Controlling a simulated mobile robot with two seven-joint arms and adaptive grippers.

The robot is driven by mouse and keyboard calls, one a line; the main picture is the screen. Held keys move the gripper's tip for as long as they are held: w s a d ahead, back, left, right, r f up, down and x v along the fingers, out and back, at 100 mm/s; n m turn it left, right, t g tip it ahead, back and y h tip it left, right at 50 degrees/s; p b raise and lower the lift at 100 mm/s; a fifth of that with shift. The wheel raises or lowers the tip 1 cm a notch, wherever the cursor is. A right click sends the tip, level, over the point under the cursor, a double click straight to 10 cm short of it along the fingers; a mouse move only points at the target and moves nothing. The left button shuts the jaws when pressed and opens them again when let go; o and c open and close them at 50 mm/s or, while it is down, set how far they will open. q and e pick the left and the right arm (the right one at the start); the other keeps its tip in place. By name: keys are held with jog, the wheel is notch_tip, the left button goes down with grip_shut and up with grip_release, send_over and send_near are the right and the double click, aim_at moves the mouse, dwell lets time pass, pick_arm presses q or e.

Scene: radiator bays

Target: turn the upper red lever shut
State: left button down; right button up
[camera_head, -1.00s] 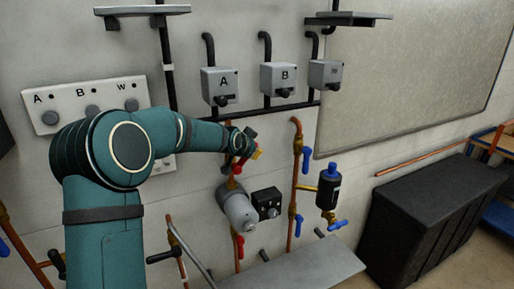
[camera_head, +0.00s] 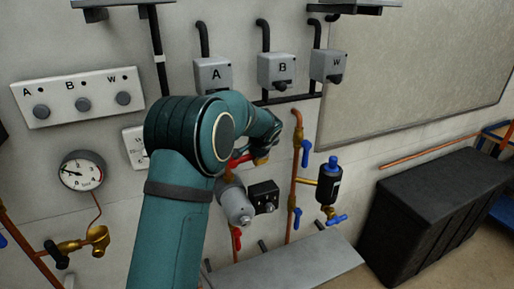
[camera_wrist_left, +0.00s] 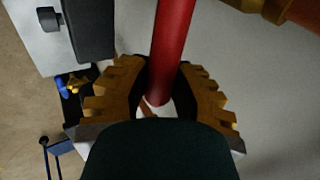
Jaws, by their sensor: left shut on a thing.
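The upper red lever (camera_head: 241,161) shows in the head view just above the grey pump (camera_head: 235,204), partly hidden behind my left arm. In the left wrist view the red lever (camera_wrist_left: 173,45) runs down from the top edge into the space between the yellow toothed fingers. My left gripper (camera_wrist_left: 160,98) is shut on it. In the head view only a small yellow part of my left gripper (camera_head: 262,159) shows beside the lever. The valve body under the lever is mostly hidden. My right gripper is in neither view.
A lower red lever (camera_head: 236,238) sits below the pump, with a black control box (camera_head: 264,197) beside it. A copper pipe with a blue lever (camera_head: 306,153) and a black cylinder (camera_head: 329,184) stand to the right. A grey shelf (camera_head: 290,268) lies below.

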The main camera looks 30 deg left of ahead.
pick_arm(q)
jog(key=shift+f+g+y+p, duration=0.35)
jog(key=shift+f+g+y, duration=0.05)
jog(key=shift+f+g, duration=0.15)
jog(key=c, duration=0.8)
grip_release()
jog(key=v, duration=1.2)
